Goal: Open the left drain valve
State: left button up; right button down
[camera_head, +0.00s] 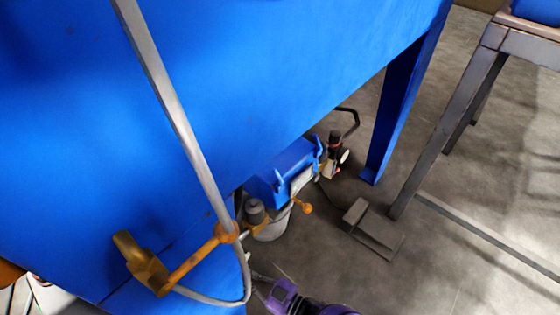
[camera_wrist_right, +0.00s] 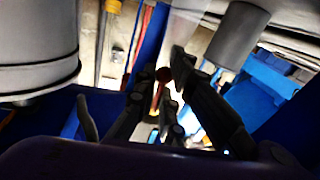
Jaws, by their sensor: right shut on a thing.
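An orange valve (camera_head: 225,232) with a brass outlet (camera_head: 140,262) sits low on the blue machine at the left, beside a grey hose (camera_head: 185,120). A second orange valve handle with a round end (camera_head: 307,208) shows farther right. My right gripper (camera_head: 256,275) is below these, close to the hose loop, its tips partly hidden. In the right wrist view the dark fingers of my right gripper (camera_wrist_right: 165,85) close around a small red-brown round end (camera_wrist_right: 164,74) of a thin rod. Which valve this belongs to I cannot tell. My left gripper is not in view.
The blue machine body (camera_head: 250,70) fills the upper left, with a blue leg (camera_head: 395,110) at right. A grey pot (camera_head: 270,225) and a foot pedal (camera_head: 370,228) stand near it. A metal stand (camera_head: 440,130) is at right.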

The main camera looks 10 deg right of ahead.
jog(key=shift+w+a+r+y, duration=0.15)
jog(key=shift+a+r, duration=0.1)
jog(key=shift+a, duration=0.15)
jog(key=shift+w+a+r+y, duration=0.1)
jog(key=shift+a+r+y, duration=0.1)
jog(key=shift+a, duration=0.2)
jog(key=c, duration=1.9)
grip_release()
jog(key=shift+a, duration=0.1)
jog(key=shift+d+f, duration=0.1)
jog(key=shift+d, duration=0.15)
jog(key=shift+s+d, duration=0.25)
jog(key=shift+d, duration=0.2)
jog(key=v, duration=1.1)
jog(key=shift+s+a, duration=0.1)
jog(key=shift+s, duration=0.25)
jog(key=shift+s, duration=0.1)
